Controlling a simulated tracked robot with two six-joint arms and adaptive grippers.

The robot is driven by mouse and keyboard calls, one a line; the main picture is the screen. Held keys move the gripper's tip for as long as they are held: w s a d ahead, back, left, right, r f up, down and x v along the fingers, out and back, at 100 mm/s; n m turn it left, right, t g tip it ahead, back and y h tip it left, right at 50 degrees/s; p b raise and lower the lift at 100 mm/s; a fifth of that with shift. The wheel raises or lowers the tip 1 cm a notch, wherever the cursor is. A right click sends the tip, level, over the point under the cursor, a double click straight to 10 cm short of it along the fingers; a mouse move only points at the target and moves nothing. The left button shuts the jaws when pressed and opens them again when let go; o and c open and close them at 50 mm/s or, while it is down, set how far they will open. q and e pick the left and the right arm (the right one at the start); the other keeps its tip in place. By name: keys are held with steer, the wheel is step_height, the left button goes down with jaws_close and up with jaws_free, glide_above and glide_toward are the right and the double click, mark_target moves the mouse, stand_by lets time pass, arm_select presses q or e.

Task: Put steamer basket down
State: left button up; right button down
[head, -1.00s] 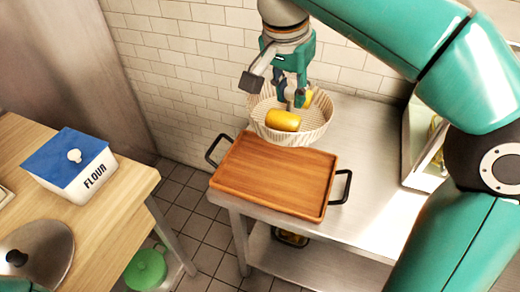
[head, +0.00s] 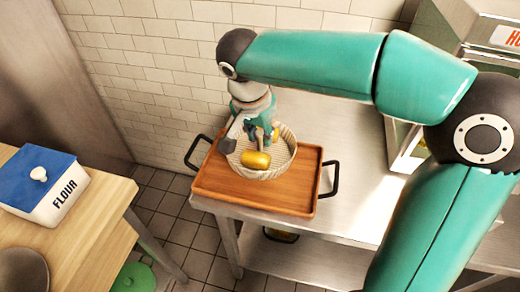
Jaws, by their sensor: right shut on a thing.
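The steamer basket (head: 287,159) is round, pale and ribbed, and looks level. It is at the back middle of the wooden tray (head: 220,181), on it or just above it; I cannot tell whether they touch. A yellow, rounded item (head: 256,160) lies in the basket, and a bit of yellow shows behind my fingers. My right gripper (head: 262,137) reaches down from above and is shut on the basket; its exact grip is partly hidden by the hand. My left gripper is out of view.
The tray has black handles and rests on a steel table (head: 358,205) against a tiled wall. A glass-fronted unit (head: 408,150) stands at right. The tray's front strip is bare.

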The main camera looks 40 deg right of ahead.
mark_target(259, 146)
steer(key=shift+f, duration=2.4)
steer(key=c, duration=1)
jaws_free()
steer(key=shift+o, duration=0.2)
steer(key=shift+r, duration=0.1)
steer(key=v, duration=1.2)
steer(key=shift+a+p, duration=0.1)
steer(key=shift+p, duration=0.2)
steer(key=shift+s, duration=0.1)
